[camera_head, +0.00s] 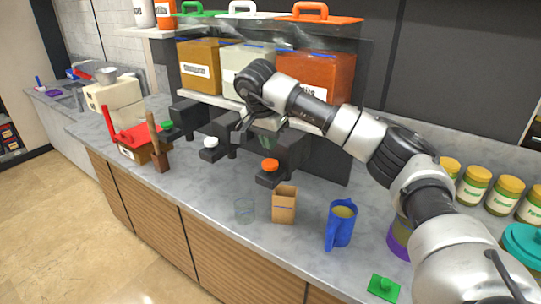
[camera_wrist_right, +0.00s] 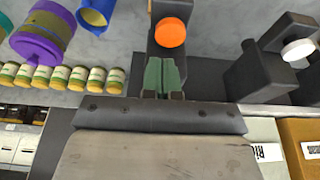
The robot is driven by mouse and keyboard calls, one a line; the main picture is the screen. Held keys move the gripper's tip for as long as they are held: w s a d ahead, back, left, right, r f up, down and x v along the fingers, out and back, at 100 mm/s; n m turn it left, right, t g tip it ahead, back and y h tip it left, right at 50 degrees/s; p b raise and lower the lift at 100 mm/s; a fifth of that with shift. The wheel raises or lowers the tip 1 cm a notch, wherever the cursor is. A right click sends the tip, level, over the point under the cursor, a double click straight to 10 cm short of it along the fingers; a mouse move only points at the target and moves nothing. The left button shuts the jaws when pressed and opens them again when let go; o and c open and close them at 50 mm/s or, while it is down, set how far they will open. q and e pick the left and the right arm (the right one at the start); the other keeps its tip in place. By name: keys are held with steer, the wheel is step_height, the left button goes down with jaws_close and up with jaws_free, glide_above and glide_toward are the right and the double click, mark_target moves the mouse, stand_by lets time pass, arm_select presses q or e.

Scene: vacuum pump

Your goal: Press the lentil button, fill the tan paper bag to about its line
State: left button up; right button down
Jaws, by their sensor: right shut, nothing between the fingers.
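The tan paper bag (camera_head: 284,207) stands open and upright on the counter, in front of the dispenser with the orange button (camera_head: 270,165). Its fill line and contents are not clear to me. The orange button also shows in the right wrist view (camera_wrist_right: 170,32), just beyond the fingertips. The orange bin (camera_head: 322,72) above has a label partly hidden by my right arm. My right gripper (camera_head: 268,138) is shut and empty, above and behind the orange button, apart from it. Its green fingers (camera_wrist_right: 164,75) are together in the wrist view. My left gripper is not in view.
White (camera_head: 209,142) and green (camera_head: 167,125) button dispensers stand to the left. Several yellow-lidded jars (camera_head: 475,186) line the back right. A green item (camera_head: 383,288) lies near the front edge.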

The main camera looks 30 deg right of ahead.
mark_target(272, 167)
steer(key=x, duration=0.1)
steer(key=p+x, duration=0.1)
steer(key=x, duration=0.2)
steer(key=shift+s+a+f+p, duration=0.15)
steer(key=shift+s+a+p, duration=0.05)
steer(key=shift+a+p, duration=0.15)
steer(key=shift+f, duration=0.85)
steer(key=shift+f+b, duration=0.7)
steer(key=shift+f, duration=0.45)
steer(key=shift+r, duration=0.1)
stand_by(5.2)
